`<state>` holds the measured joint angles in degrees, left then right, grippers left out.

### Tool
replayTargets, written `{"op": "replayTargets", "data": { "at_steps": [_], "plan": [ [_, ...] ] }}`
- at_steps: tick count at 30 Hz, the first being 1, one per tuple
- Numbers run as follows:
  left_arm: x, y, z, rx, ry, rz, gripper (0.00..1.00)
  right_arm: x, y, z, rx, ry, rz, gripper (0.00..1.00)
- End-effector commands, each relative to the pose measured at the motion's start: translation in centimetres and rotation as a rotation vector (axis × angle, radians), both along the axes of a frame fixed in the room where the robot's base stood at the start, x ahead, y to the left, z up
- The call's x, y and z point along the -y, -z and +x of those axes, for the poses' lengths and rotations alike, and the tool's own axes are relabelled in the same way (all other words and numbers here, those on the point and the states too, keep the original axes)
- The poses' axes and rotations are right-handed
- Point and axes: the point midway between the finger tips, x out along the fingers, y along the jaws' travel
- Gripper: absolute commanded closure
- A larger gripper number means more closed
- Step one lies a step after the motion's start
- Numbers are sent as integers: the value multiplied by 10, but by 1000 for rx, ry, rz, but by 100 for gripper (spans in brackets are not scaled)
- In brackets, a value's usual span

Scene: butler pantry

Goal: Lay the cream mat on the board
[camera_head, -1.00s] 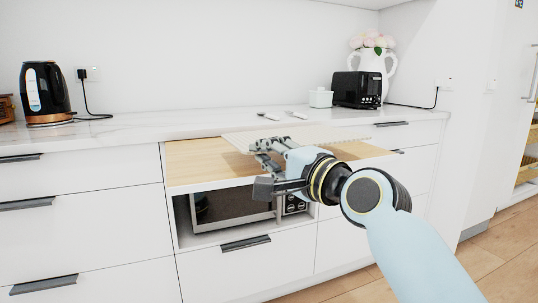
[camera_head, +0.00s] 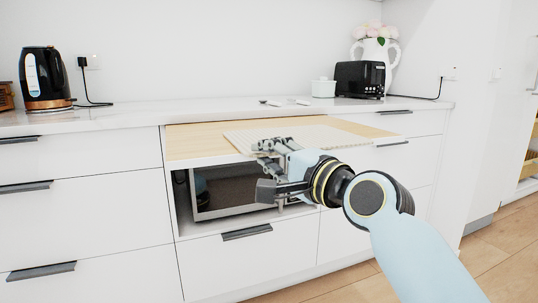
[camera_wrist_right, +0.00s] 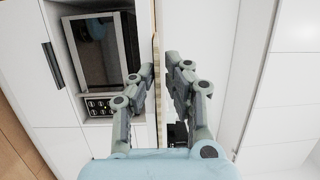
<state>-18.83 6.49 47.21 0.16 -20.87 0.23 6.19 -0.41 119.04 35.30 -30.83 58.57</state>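The cream mat (camera_head: 318,134) lies across the middle of the pale wooden board (camera_head: 192,142) in the head view and looks nearly flat. Bare wood shows at the board's left and right ends. My right gripper (camera_head: 268,168) is at the front edge of the board, one finger level with the mat, the other lower. In the right wrist view the gripper (camera_wrist_right: 158,68) has its fingers apart, one on each side of the thin edge of the board (camera_wrist_right: 160,118). My left gripper is not in view.
A microwave (camera_head: 235,190) sits in the niche below the board. A black kettle (camera_head: 45,80) stands on the counter (camera_head: 130,115) at left. A white pot (camera_head: 323,88), black toaster (camera_head: 360,79) and flower jug (camera_head: 375,50) stand at the back right. Small utensils (camera_head: 270,102) lie behind the board.

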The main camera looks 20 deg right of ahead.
Motion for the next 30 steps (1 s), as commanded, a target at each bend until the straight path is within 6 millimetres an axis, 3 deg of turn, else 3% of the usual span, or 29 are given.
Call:
{"op": "replayTargets", "data": {
  "at_steps": [1, 4, 14, 30],
  "plan": [
    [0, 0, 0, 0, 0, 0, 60, 0, 0, 0, 1, 0, 0, 80],
    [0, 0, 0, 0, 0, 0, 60, 0, 0, 0, 1, 0, 0, 67],
    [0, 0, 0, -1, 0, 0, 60, 2, 1, -5, -1, 0, 0, 67],
    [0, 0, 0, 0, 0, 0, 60, 32, 5, -102, -4, 0, -4, 67]
  ]
}}
